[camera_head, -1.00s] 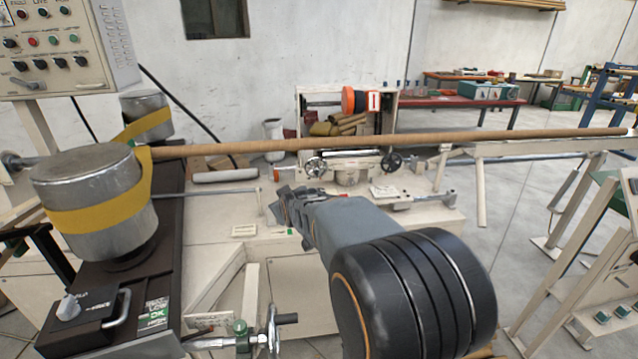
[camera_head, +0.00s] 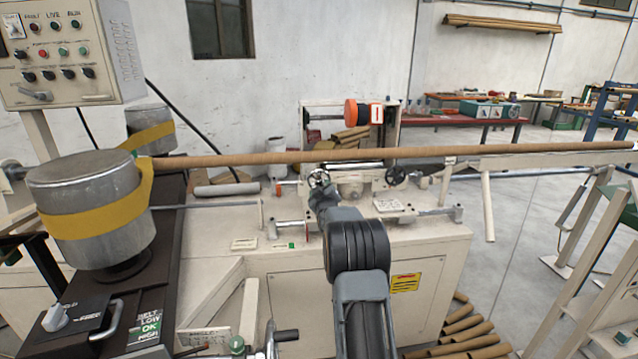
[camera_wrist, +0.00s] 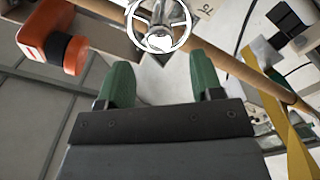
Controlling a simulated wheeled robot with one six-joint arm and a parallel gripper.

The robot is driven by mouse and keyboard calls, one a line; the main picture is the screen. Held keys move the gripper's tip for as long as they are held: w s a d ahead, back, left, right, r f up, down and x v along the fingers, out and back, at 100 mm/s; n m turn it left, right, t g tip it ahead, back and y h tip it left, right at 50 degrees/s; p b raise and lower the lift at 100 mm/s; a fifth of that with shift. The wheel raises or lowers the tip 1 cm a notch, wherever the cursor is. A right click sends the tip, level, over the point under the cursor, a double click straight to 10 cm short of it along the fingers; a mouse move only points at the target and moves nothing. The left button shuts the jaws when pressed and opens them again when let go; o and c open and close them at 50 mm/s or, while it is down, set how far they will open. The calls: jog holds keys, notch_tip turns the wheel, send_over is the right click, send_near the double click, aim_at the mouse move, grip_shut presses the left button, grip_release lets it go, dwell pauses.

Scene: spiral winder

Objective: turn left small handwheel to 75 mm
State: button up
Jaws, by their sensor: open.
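The left small handwheel (camera_head: 318,177) is a thin round metal wheel on the cream machine, just below the long brown tube. In the wrist view the handwheel (camera_wrist: 159,42) shows at the top centre, with a pale ring, spokes and a hub. My gripper (camera_head: 323,194) is in front of and slightly below it in the head view. In the wrist view my gripper (camera_wrist: 166,88) shows two green fingers spread apart with nothing between them. The handwheel lies beyond the fingertips, seemingly apart from them.
A dark second handwheel (camera_head: 397,175) sits to the right. The long brown tube (camera_head: 270,158) crosses above both wheels. An orange roller (camera_head: 351,112) stands above; an orange block (camera_wrist: 63,54) shows left in the wrist view. A yellow belt (camera_head: 100,217) wraps the left drum.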

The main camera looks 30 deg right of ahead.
aim_at(319, 184)
jog(key=shift+p+x, duration=0.55)
jog(key=shift+x, duration=2.4)
jog(key=c, duration=0.9)
